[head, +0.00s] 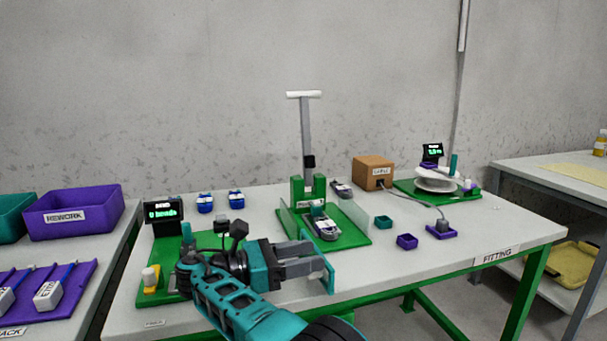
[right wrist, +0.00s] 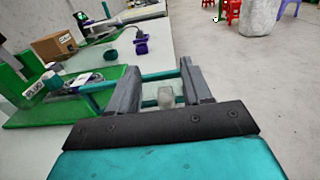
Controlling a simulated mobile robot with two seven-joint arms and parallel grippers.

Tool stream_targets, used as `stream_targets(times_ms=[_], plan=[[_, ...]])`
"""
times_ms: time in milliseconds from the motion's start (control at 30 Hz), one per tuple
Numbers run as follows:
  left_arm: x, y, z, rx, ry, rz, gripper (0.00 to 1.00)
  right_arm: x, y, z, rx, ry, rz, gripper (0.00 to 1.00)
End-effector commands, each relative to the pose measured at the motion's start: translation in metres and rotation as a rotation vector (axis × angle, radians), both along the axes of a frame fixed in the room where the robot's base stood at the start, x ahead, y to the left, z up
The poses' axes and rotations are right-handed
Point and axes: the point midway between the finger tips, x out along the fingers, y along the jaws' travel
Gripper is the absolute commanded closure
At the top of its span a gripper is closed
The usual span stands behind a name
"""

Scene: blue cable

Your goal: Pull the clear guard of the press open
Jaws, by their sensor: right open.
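The press has a green base (head: 350,238), a green upright frame (head: 308,190) and a tall lever with a white T-handle (head: 304,94). A clear side panel (head: 355,222) stands at its right. The clear guard's teal frame (head: 331,268) shows in front of the press, just beyond my right gripper (head: 312,262). In the right wrist view, teal bars (right wrist: 160,76) run behind the fingers of my right gripper (right wrist: 166,98). A pale, whitish knob (right wrist: 165,96) sits between those fingers, with gaps showing beside it. The gripper is open. My left gripper is not in view.
A dark device (head: 326,228) sits on the press base. A counter display (head: 164,212) and green board stand left. The table's front edge is close below the gripper.

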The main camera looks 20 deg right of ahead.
Motion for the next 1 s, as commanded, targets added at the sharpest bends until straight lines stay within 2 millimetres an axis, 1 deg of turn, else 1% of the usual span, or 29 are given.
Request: stream_targets(times_ms=[33, 167, 267, 400, 500, 600, 700, 800, 1000], plan=[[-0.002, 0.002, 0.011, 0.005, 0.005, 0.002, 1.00, 0.000, 0.000, 0.018, 0.002, -0.001, 0.000, 0.51], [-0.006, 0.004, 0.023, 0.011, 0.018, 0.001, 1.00, 0.000, 0.000, 0.043, 0.002, -0.001, -0.001, 0.51], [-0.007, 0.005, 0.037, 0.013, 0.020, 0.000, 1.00, 0.000, -0.001, 0.065, 0.001, -0.002, -0.001, 0.51], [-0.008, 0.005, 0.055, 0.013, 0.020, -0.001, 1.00, 0.000, -0.001, 0.099, 0.001, -0.004, -0.001, 0.51], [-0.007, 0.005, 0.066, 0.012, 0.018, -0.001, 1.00, 0.000, -0.001, 0.122, 0.000, -0.003, -0.001, 0.51], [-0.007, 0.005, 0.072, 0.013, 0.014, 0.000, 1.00, 0.000, -0.001, 0.140, 0.000, -0.004, -0.001, 0.51], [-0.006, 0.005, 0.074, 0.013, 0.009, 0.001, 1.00, 0.000, -0.001, 0.154, -0.001, -0.003, -0.001, 0.51], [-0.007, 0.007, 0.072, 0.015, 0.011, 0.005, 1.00, 0.000, -0.001, 0.163, -0.001, -0.002, -0.001, 0.51], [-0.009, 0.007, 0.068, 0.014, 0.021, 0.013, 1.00, 0.000, -0.001, 0.169, -0.001, 0.000, -0.001, 0.51]])
